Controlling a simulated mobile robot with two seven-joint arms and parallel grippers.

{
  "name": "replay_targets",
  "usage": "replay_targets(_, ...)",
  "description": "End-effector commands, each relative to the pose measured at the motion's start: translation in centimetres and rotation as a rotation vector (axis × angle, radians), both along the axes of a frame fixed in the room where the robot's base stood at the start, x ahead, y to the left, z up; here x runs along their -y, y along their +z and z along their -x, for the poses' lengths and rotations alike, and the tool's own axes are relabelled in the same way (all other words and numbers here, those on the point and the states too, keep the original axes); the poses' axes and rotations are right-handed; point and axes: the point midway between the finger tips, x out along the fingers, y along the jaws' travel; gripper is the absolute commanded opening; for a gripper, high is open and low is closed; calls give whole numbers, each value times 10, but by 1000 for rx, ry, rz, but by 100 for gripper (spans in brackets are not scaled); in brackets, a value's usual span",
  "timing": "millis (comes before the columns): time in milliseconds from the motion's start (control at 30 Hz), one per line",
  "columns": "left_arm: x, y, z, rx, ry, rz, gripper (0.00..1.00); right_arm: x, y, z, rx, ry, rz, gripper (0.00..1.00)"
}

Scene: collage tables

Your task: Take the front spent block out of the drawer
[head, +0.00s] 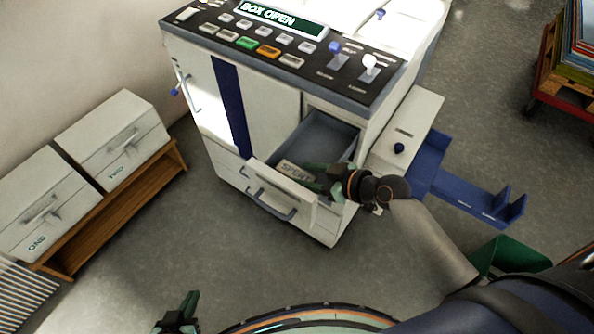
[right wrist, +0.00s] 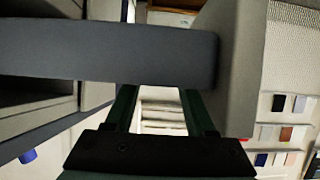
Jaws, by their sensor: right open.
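The drawer (head: 330,137) of the large printer-like machine is pulled open. One pale block marked SPENT (head: 297,171) shows inside it, just behind the drawer's front panel. My right gripper (head: 318,180) reaches in from the right at drawer height, close beside the block and partly covering it. It is open; its two dark green fingers (right wrist: 160,108) stand apart in the right wrist view. A dark grey bar crosses that view in front of the fingertips. No block is clearly seen between them. My left gripper (head: 185,308) is low at the bottom left, far from the drawer.
The machine's control panel (head: 270,38) reads BOX OPEN. A blue tray (head: 465,190) sticks out at its right side. Cabinets marked ONE (head: 38,215) and TWO (head: 110,145) stand on a wooden shelf at left. A loaded cart (head: 570,75) is at upper right. Grey floor lies between.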

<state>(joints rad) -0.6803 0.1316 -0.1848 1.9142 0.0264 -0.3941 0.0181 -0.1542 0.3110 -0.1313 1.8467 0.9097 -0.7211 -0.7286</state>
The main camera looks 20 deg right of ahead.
Motion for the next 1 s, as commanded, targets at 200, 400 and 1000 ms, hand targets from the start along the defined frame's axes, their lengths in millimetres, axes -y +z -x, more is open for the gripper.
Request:
replay_targets(200,0,0,0,0,0,0,0,-15,-12,-19,2,0,-1,55)
replay_targets(400,0,0,0,1,1,1,0,-19,-16,-24,1,0,1,55)
replay_targets(1000,0,0,-1,1,1,0,0,-19,-16,-23,0,0,0,14)
